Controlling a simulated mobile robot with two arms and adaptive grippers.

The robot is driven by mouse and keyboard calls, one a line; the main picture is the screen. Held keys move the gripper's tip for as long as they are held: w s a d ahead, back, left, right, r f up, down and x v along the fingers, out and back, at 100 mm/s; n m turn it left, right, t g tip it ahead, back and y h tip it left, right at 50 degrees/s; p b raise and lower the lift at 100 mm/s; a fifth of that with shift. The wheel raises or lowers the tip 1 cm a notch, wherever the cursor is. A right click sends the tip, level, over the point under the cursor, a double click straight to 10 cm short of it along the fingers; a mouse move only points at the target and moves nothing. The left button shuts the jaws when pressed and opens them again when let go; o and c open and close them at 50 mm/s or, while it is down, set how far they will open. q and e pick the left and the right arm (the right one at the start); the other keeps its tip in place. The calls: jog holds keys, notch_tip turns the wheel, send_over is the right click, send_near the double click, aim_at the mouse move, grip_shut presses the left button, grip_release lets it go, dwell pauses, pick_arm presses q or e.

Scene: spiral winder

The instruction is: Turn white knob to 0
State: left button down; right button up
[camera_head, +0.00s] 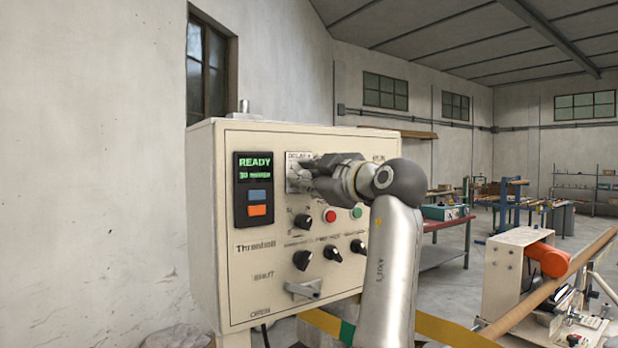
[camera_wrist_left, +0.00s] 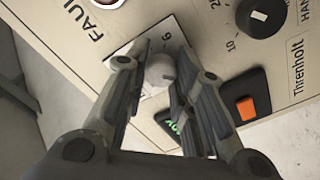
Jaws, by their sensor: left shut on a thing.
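The white knob (camera_wrist_left: 160,70) sits on a pale square dial plate (camera_wrist_left: 185,38) on the cream control panel (camera_head: 240,290). A dash and a 6 show on the plate near the knob; I cannot tell which mark the knob points to. My left gripper (camera_head: 300,178) is at the panel, and its fingers hide the knob in the head view. In the left wrist view its two fingers (camera_wrist_left: 160,62) stand on either side of the knob, shut on it. The dial plate (camera_head: 291,158) shows partly behind the fingers in the head view. My right gripper is in neither view.
A display reading READY (camera_head: 254,168) is left of the dial. Red (camera_head: 329,216) and green (camera_head: 356,212) buttons, several black knobs and a grey lever handle (camera_head: 304,290) are below. A winding machine (camera_head: 520,265) stands at right.

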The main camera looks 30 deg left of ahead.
pick_arm(q)
jog(key=shift+r, duration=0.1)
jog(key=c, duration=1.7)
grip_release()
jog(key=o, duration=0.5)
jog(key=shift+w+a, duration=0.15)
jog(key=shift+a, duration=0.1)
jog(key=shift+d, duration=0.1)
jog(key=v, duration=1.2)
jog(key=shift+f, duration=0.3)
